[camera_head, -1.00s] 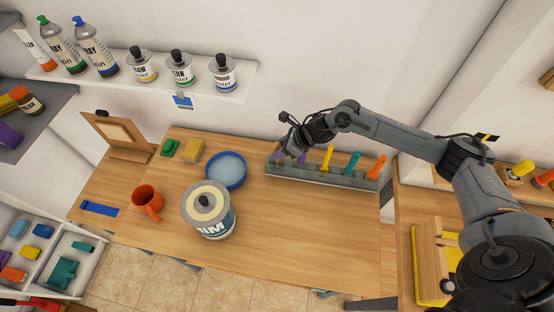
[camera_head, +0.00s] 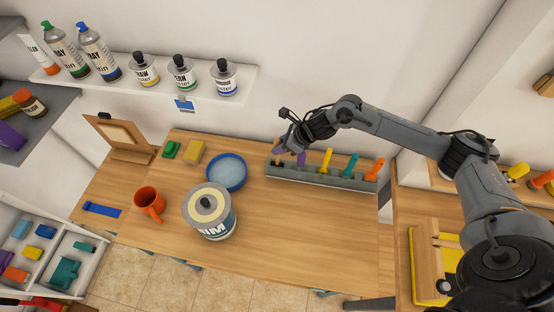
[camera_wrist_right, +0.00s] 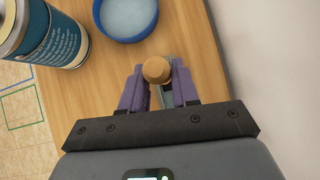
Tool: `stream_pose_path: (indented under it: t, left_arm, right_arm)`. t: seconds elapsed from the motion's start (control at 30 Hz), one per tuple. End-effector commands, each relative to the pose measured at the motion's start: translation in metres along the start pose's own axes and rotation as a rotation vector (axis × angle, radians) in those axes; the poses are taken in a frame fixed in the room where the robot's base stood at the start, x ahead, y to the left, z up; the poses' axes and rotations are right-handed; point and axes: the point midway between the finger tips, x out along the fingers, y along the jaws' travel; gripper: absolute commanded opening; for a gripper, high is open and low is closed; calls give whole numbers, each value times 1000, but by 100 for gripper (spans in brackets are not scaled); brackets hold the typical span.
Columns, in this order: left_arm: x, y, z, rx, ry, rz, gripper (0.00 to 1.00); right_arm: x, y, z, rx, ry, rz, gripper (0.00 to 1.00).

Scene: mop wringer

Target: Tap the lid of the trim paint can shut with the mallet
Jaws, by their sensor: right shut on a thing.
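I cannot tell how fully the lid is seated. The can's side also shows in the right wrist view (camera_wrist_right: 52,38). My right gripper (camera_head: 290,158) is at the left end of the grey tool rack (camera_head: 325,178). Its purple fingers are shut on a wooden handle with a round end (camera_wrist_right: 157,70), apparently the mallet's. The mallet's head is hidden. My left gripper is out of view.
Yellow (camera_head: 327,160), teal (camera_head: 350,165) and orange (camera_head: 374,169) handles stand in the rack. The table right of the can is clear.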

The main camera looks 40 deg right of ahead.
Motion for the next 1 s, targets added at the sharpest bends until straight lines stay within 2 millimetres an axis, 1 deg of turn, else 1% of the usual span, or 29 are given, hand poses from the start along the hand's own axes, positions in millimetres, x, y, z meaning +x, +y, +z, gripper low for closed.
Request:
stream_pose_path:
  t: [0.03,0.6,0.8,1.0]
  left_arm:
    - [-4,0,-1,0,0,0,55]
    - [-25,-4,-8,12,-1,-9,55]
    - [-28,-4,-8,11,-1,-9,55]
    - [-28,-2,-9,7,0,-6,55]
  right_arm:
    - [-6,0,5,-1,-3,-1,0]
    - [-40,0,33,-2,-3,-1,0]
    - [-46,0,37,0,-3,-1,0]
    - [-46,0,37,0,-3,-1,0]
